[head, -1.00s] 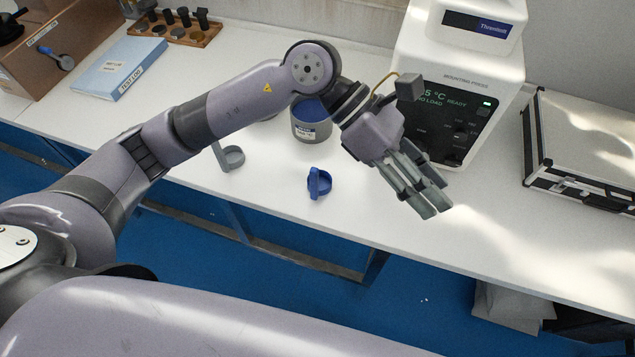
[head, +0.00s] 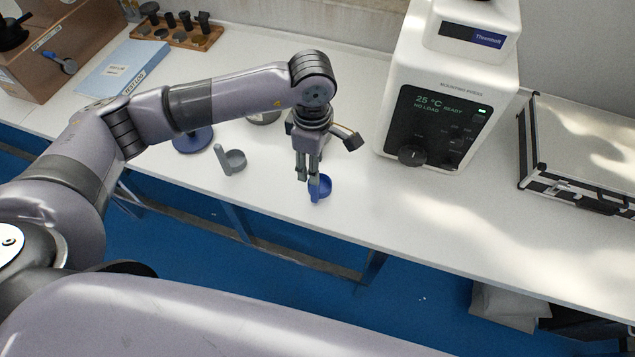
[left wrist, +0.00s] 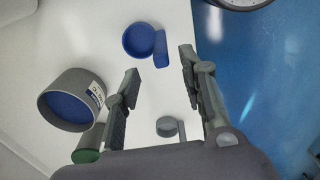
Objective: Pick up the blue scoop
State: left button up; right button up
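The blue scoop (head: 324,187) lies on the white bench near its front edge. It also shows in the left wrist view (left wrist: 139,41), with its handle near and between the lines of the fingertips. My left gripper (head: 308,179) points down over the scoop and partly overlaps its handle in the head view. In the left wrist view its two fingers (left wrist: 159,63) are apart with nothing held between them. I cannot tell the exact height of the tips above the handle. My right gripper is not in view.
A grey scoop (head: 235,160) lies to the left on the bench. A grey container with blue inside (left wrist: 70,105) stands nearby, mostly hidden by my arm in the head view. The white mounting press (head: 440,85) and a silver case (head: 585,150) stand to the right.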

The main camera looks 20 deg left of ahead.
pick_arm(q)
notch_tip(320, 180, down, 2)
jog(key=shift+d+f, duration=0.1)
jog(key=shift+f, duration=0.15)
jog(key=shift+s+f+p, duration=0.1)
jog(key=shift+f+p, duration=0.2)
jog(key=shift+p, duration=0.2)
notch_tip(320, 180, down, 4)
jog(key=shift+d+r+p, duration=0.1)
jog(key=shift+r+p, duration=0.1)
jog(key=shift+p, duration=0.7)
jog(key=shift+f, duration=0.5)
grip_shut()
